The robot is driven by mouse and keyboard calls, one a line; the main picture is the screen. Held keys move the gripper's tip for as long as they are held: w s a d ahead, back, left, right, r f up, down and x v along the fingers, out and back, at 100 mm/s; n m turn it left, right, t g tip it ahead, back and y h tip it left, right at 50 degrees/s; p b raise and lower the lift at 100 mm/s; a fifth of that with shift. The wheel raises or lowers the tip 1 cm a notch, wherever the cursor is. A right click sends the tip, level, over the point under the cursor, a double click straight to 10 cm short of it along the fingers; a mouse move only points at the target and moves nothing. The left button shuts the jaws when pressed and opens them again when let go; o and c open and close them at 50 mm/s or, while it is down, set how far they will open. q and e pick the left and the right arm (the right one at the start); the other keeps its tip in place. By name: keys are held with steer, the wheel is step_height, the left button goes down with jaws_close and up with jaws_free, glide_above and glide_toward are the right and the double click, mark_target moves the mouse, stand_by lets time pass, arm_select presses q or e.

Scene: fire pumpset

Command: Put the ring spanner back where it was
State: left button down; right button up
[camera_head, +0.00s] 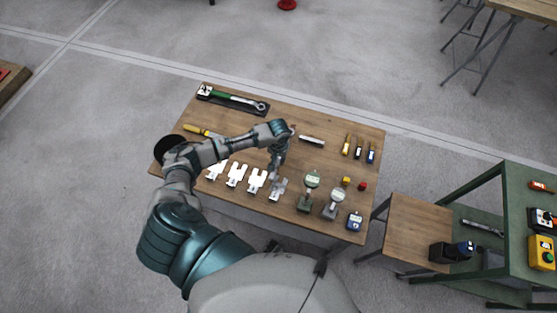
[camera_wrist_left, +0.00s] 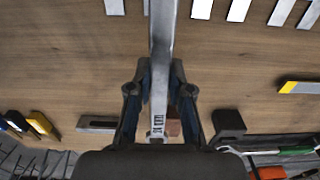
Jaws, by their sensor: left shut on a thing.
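The ring spanner (camera_wrist_left: 162,60) is a long steel bar in the left wrist view. It runs from the top edge down between the fingers, with small markings near its lower visible part; its ring end is not clear to see. My left gripper (camera_wrist_left: 159,85) is shut on the spanner, a finger on each side. In the head view my left gripper (camera_head: 276,165) hangs over the middle of the wooden table (camera_head: 310,120), and the spanner is hard to make out there. My right gripper is not in view.
A dark-and-steel bar (camera_head: 312,140) and coloured markers (camera_head: 346,145) lie at right. The centre right is mostly bare.

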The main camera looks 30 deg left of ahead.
arm_select(q)
steer(key=shift+d+f, duration=0.1)
steer(key=shift+f, duration=0.45)
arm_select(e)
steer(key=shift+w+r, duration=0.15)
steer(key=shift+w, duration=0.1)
arm_select(q)
steer(key=shift+a, duration=0.2)
steer(key=c, duration=1.1)
jaws_free()
steer(key=shift+a+f, duration=0.15)
steer(key=shift+f, duration=0.05)
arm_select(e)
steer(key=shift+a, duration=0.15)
